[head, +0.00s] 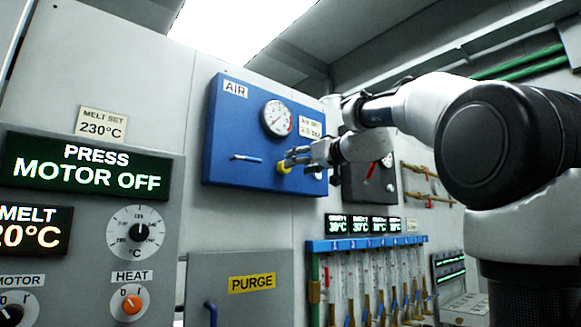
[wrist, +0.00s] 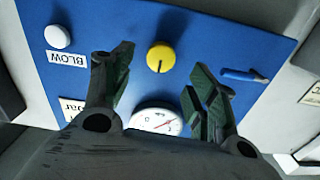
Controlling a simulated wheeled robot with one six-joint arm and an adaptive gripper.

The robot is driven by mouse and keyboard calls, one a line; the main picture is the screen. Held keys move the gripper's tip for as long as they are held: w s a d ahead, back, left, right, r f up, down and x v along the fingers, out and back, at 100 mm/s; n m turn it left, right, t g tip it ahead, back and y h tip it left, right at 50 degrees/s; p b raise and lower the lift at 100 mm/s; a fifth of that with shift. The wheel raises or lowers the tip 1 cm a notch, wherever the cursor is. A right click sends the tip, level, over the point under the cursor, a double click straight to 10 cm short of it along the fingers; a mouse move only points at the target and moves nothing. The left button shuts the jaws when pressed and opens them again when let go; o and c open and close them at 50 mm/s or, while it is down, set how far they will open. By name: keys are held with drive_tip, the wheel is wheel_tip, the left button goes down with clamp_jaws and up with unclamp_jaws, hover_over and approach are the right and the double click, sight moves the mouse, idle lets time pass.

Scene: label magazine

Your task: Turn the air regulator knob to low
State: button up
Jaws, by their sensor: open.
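The blue air panel (head: 225,130) hangs on the wall, with a yellow knob (head: 282,168) low on its face. In the wrist view the round yellow knob (wrist: 161,56) has a dark pointer line directed toward the gauge side. No low marking is readable beside it. My gripper (head: 296,157) is at the panel, close to the knob. In the wrist view my gripper (wrist: 159,63) is open, with a finger on either side of the knob and visible gaps to both. Contact is not visible. A white round pressure gauge (head: 277,118) sits above the knob.
A blue lever (head: 246,158) sits left of the knob on the panel. A white BLOW button (wrist: 57,36) shows in the wrist view. A grey box with a red handle (head: 371,172) is behind my arm. A PURGE box (head: 225,262) and flow tubes (head: 365,275) lie below.

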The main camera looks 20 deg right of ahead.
drive_tip(key=v, duration=0.6)
drive_tip(key=shift+a, duration=0.1)
idle(0.3)
drive_tip(key=s+d+f+m+g+h, duration=0.2)
drive_tip(key=s+f+m+g, duration=0.1)
drive_tip(key=f, duration=0.9)
drive_tip(key=s+d+f+m+g+h, duration=0.1)
drive_tip(key=s+d+f+m+g, duration=0.15)
drive_tip(key=f, duration=0.95)
drive_tip(key=s+a+f+n+g+h, duration=0.1)
drive_tip(key=s+f+g, duration=0.6)
drive_tip(key=s+f, duration=1.4)
wheel_tip(320, 180, down, 3)
drive_tip(key=shift+a+f+n+h, duration=0.1)
drive_tip(key=shift+a+n+h, duration=0.15)
drive_tip(key=shift+n+h, duration=0.75)
